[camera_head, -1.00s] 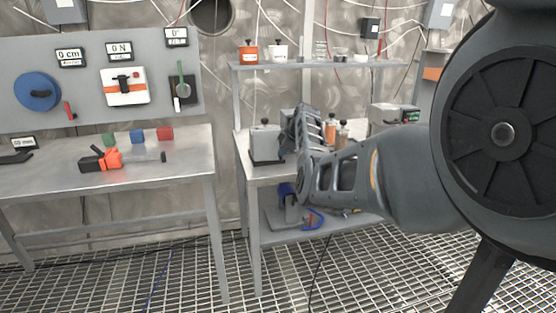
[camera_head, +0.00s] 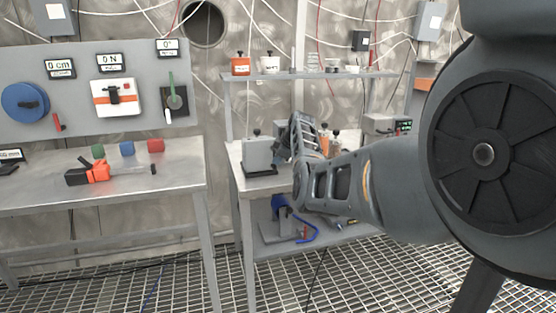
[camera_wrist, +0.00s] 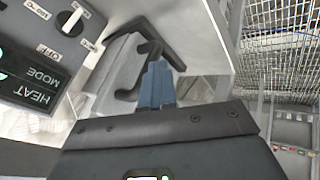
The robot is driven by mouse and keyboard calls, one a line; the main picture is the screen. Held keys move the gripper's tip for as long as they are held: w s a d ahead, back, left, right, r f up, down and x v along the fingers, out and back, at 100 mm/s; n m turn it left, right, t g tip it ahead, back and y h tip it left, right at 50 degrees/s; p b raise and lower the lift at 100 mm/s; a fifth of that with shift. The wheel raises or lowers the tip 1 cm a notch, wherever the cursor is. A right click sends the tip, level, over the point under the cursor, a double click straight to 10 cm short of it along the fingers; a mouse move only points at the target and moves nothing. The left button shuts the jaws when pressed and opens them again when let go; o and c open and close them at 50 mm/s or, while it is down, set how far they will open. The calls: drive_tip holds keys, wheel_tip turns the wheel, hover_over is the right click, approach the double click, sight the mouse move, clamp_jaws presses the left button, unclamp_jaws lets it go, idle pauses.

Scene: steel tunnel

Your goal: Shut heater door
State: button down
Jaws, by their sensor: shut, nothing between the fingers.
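In the wrist view, the heater's dark panel (camera_wrist: 32,88) reads HEAT MODE, with a dial (camera_wrist: 73,22) beside it. Next to it is a light grey part, apparently the heater door (camera_wrist: 118,68), with a black bracket-like handle (camera_wrist: 172,48). My gripper (camera_wrist: 158,72) is shut and empty, its blue-grey fingertips close to the handle; I cannot tell whether they touch. In the head view, a device with a small green display (camera_head: 386,125), likely the heater, stands behind my arm, which hides much of it.
A grey box with black knobs (camera_head: 259,153) stands near my wrist on the workbench (camera_head: 238,176). Orange-topped bottles (camera_head: 324,140) stand just behind the arm. A shelf (camera_head: 300,75) runs above. The left table (camera_head: 120,192) holds coloured blocks and an orange tool.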

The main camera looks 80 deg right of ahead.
drive_tip(key=shift+v, duration=3.9)
drive_tip(key=w+a+f, duration=0.5)
drive_tip(key=a+f, duration=0.2)
drive_tip(key=f, duration=0.1)
drive_tip(key=w+a+f, duration=0.4)
drive_tip(key=a+f, duration=0.3)
drive_tip(key=f, duration=0.1)
drive_tip(key=w+a+f+t+h, duration=0.1)
drive_tip(key=a+f, duration=0.4)
drive_tip(key=a, duration=0.7)
drive_tip(key=w+a+f+t, duration=0.1)
drive_tip(key=a+f, duration=0.4)
drive_tip(key=a, duration=0.6)
drive_tip(key=s+a+r+t+y, duration=0.15)
drive_tip(key=s+a, duration=0.35)
drive_tip(key=a, duration=0.7)
drive_tip(key=s+a+r+t, duration=0.3)
drive_tip(key=s+a, duration=0.2)
drive_tip(key=a, duration=0.7)
drive_tip(key=s+a+r+t+y, duration=0.1)
drive_tip(key=s+a+r+y, duration=0.1)
drive_tip(key=s+a+r, duration=0.3)
drive_tip(key=s+a+r+t+y, duration=0.2)
drive_tip(key=s+a+r, duration=0.4)
drive_tip(key=r, duration=0.5)
drive_tip(key=shift+s+a+y, duration=0.3)
drive_tip(key=shift+y, duration=0.05)
